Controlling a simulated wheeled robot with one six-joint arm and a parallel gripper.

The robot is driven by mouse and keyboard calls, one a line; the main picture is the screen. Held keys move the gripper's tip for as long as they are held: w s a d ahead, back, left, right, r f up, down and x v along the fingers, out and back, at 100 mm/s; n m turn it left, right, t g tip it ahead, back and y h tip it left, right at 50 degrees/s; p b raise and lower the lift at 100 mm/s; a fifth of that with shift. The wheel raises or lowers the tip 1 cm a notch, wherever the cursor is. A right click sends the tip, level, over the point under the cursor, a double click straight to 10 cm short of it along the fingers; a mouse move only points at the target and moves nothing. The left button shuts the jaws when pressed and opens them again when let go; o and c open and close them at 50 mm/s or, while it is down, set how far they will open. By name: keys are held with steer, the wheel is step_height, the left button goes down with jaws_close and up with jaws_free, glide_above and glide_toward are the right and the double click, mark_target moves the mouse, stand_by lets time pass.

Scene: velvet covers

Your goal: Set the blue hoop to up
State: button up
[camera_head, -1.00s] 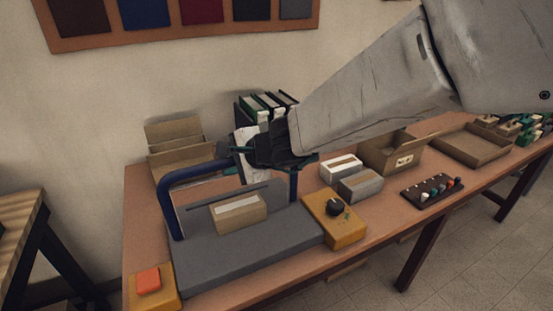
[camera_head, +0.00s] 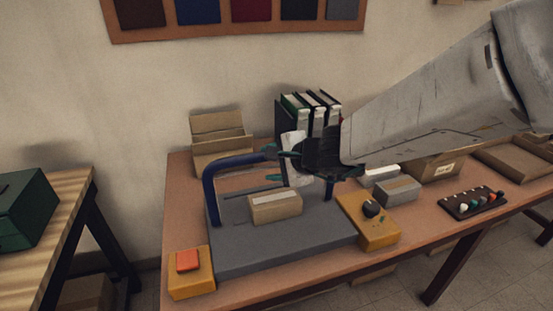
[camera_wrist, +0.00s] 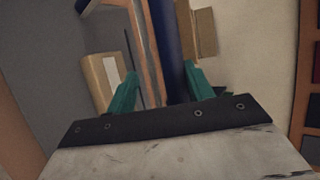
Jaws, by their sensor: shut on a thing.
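The blue hoop (camera_head: 236,160) is a U-shaped bar on a grey base (camera_head: 270,245). In the head view its crossbar stands raised above the base, with a leg at each side. My gripper (camera_head: 271,163) reaches in from the right and is shut on the crossbar. In the wrist view the blue hoop (camera_wrist: 167,40) runs between the two teal fingertips of my gripper (camera_wrist: 160,70). My gripper hides the right part of the crossbar and part of the right leg.
A tan block (camera_head: 275,207) lies on the base. An orange button box (camera_head: 190,270) is at front left, a yellow box with a black knob (camera_head: 370,222) at right. Dark binders (camera_head: 310,112) stand behind. A green box (camera_head: 22,210) sits on the left table.

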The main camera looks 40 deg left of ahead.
steer(key=shift+w+d+f, duration=0.1)
steer(key=shift+w+d, duration=0.05)
steer(key=shift+d, duration=0.05)
steer(key=v, duration=0.8)
steer(key=shift+a, duration=0.15)
stand_by(0.4)
